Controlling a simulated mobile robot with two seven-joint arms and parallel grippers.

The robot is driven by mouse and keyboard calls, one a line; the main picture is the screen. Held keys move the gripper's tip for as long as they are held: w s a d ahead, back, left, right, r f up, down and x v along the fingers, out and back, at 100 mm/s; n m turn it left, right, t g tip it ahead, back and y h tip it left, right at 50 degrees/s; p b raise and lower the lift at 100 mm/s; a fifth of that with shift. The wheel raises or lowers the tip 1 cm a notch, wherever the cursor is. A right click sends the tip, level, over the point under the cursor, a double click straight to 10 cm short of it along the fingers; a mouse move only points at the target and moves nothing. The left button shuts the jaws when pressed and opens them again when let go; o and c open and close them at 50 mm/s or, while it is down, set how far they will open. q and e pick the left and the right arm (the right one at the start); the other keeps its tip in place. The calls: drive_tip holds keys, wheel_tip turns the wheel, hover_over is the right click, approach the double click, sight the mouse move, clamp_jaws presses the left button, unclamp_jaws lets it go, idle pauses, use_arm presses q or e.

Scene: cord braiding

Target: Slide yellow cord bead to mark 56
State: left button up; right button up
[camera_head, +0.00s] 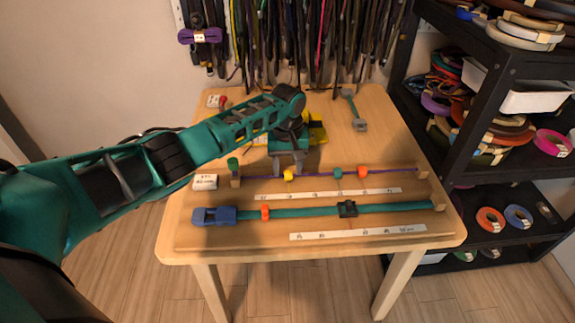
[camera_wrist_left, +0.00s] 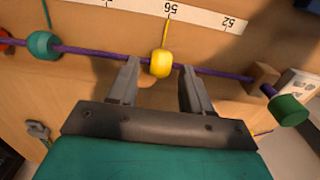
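The yellow bead (camera_head: 288,174) sits on the thin purple cord (camera_head: 318,173) near its left end. In the left wrist view the yellow bead (camera_wrist_left: 161,64) lies between the two fingertips of my left gripper (camera_wrist_left: 158,72), with a small gap on each side. The fingers are open. Its yellow pointer (camera_wrist_left: 165,34) runs up to the white scale strip (camera_wrist_left: 205,19) at about the 56 label, which reads upside down. In the head view my left gripper (camera_head: 288,164) reaches down just behind the bead. My right gripper is not in view.
The teal bead (camera_wrist_left: 43,45) and an orange bead share the purple cord. A wooden post (camera_wrist_left: 263,77) and green knob (camera_wrist_left: 289,109) stand at its end. A wider teal cord (camera_head: 300,211) with a blue clamp (camera_head: 214,215) lies in front. Shelves (camera_head: 475,90) stand right.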

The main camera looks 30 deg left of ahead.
sight(287, 171)
use_arm(q)
wheel_tip(287, 171, up, 13)
drive_tip(key=p, duration=0.2)
idle(0.5)
drive_tip(key=shift+s+f, duration=0.1)
